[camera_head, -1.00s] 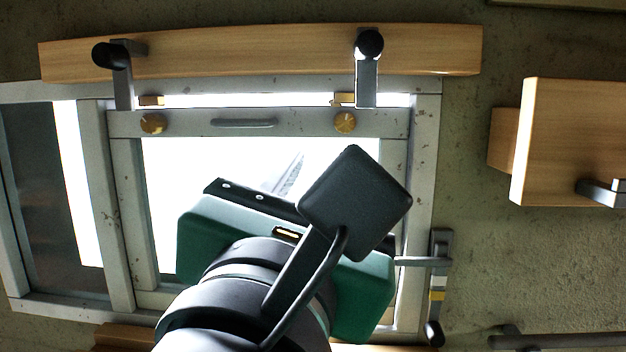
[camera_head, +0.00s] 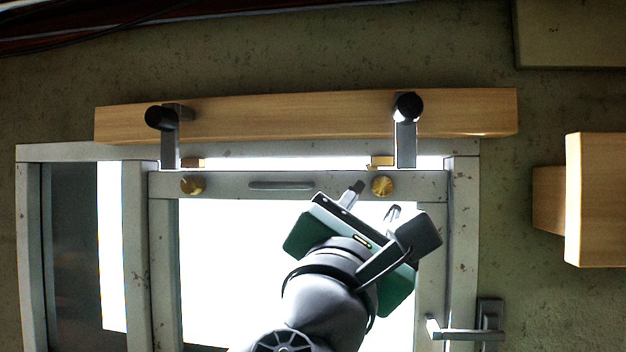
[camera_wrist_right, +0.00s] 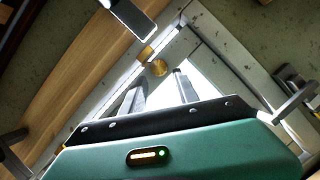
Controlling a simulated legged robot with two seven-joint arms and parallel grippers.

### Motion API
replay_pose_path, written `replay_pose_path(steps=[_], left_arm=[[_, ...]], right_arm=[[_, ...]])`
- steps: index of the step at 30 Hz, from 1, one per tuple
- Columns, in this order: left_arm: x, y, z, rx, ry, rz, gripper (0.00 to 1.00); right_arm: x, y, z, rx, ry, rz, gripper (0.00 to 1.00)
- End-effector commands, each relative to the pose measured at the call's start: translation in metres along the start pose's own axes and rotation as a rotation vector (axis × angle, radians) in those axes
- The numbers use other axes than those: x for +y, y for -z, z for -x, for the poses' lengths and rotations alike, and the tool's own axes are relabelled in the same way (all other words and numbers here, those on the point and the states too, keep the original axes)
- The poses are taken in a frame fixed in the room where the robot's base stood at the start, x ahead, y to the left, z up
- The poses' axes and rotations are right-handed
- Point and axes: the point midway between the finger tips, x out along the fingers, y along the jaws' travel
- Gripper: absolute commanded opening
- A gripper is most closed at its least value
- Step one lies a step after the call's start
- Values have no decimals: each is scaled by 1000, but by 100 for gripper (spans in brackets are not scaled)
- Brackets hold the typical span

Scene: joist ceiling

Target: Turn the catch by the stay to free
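Two grey catches with black round knobs are on a wooden beam (camera_head: 300,116) above the window. The right catch (camera_head: 405,148) and left catch (camera_head: 170,150) both hang straight down, their lower ends at the top of the window sash (camera_head: 225,184). The right catch's end also shows in the right wrist view (camera_wrist_right: 133,18). A dark bracket with a grey arm (camera_head: 460,333), possibly the stay, is right of the window. My right gripper (camera_head: 373,202) is open and empty, just below the right brass knob (camera_head: 382,187), apart from the right catch. My left gripper is not in view.
A left brass knob (camera_head: 193,185) and a slot-like handle (camera_head: 281,185) are on the sash's top rail. A wooden block (camera_head: 597,200) juts from the wall at right. Wall between block and window is clear.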

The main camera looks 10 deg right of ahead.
Motion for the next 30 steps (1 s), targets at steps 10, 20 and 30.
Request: replay_pose_path(steps=[10,20,30], left_arm=[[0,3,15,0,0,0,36],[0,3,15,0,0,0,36],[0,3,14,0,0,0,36]], right_arm=[[0,-1,-40,0,0,0,37],[0,0,-40,0,0,0,18],[-1,1,-40,1,0,2,0]])
